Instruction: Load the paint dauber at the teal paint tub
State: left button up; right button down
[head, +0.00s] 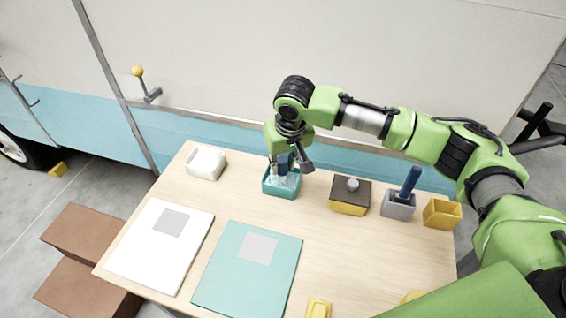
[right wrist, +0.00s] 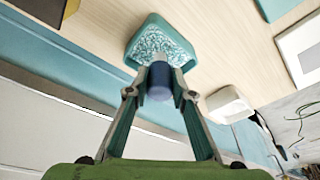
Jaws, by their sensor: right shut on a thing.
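The paint dauber (right wrist: 159,90) has a blue handle. My right gripper (head: 287,164) is shut on it; its two fingers also show around the handle in the right wrist view (right wrist: 159,90). The teal paint tub (head: 269,187) stands at the back middle of the table. The gripper and dauber are over this tub, and the dauber's lower end reaches to its opening. In the right wrist view the tub (right wrist: 133,62) shows a speckled white and teal inside. Whether the dauber's tip touches the paint is hidden. My left gripper is not in view.
A white tub (head: 206,164) stands left of the teal one. To the right are a dark-topped yellow block (head: 350,208), a grey holder (head: 397,211) with a blue-handled tool, and a yellow box (head: 441,214). White (head: 150,255) and teal (head: 230,285) panels lie in front. The camper wall is behind.

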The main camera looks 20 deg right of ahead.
jog(key=shift+s+f+p, duration=0.1)
jog(key=shift+f+p, duration=0.05)
jog(key=shift+p, duration=0.35)
dwell(1.6)
jog(key=p+v, duration=0.2)
jog(key=p, duration=0.1)
jog(key=w+p+v, duration=0.1)
jog(key=p+v, duration=0.1)
jog(key=p, duration=0.1)
jog(key=p+v, duration=0.2)
jog(key=v, duration=0.1)
jog(key=shift+w+r+p, duration=0.25)
jog(key=shift+w+p, duration=0.15)
jog(key=shift+w, duration=0.05)
dwell(0.6)
